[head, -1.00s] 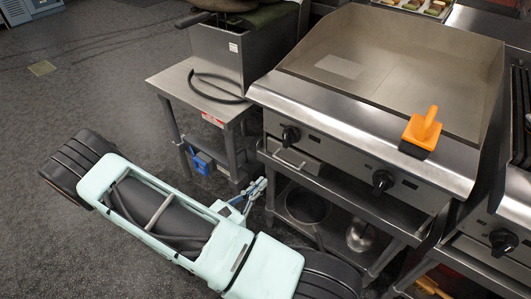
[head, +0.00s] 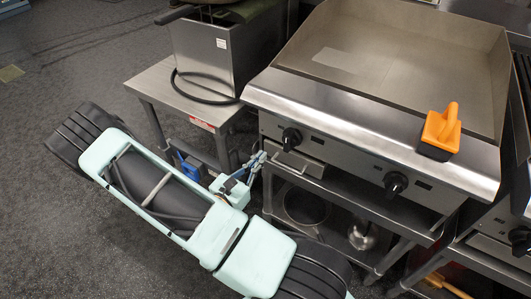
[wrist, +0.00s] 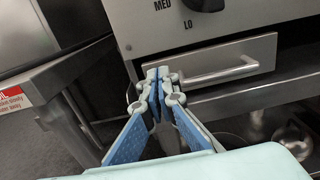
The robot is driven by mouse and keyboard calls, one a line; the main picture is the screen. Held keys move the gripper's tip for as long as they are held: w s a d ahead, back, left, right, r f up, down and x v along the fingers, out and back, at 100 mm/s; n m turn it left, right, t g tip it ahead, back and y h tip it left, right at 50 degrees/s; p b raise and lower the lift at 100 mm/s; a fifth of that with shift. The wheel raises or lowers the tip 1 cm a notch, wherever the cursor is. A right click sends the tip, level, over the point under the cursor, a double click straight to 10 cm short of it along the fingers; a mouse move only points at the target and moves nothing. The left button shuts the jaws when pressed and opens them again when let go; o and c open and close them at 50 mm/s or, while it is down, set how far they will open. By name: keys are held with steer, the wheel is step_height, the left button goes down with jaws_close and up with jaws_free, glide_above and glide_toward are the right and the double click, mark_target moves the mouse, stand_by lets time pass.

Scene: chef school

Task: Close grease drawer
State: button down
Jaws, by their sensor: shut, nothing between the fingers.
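The grease drawer (head: 300,164) is a steel drawer with a bar handle under the griddle's left knob. It also shows in the wrist view (wrist: 243,52), with its handle (wrist: 215,76) running across the front. The drawer front seems to stand slightly out from the panel, but how far I cannot tell. My gripper (head: 258,158) is at the drawer's left end. In the wrist view its fingertips (wrist: 157,72) are together and empty, overlapping the drawer front's left edge near the handle's left end. Whether they touch it is unclear.
The griddle (head: 400,60) has an orange-handled scraper (head: 441,130) on its front ledge. A low steel table (head: 155,85) with a fryer-like box (head: 207,62) stands to the left. A lower shelf holds pots (head: 305,207). The floor (head: 60,220) at left is open.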

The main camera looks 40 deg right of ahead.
mark_target(271, 144)
steer(key=shift+b+x, duration=0.3)
steer(key=shift+x, duration=1.55)
steer(key=shift+x, duration=1.05)
steer(key=shift+a+p, duration=0.2)
steer(key=shift+p, duration=0.1)
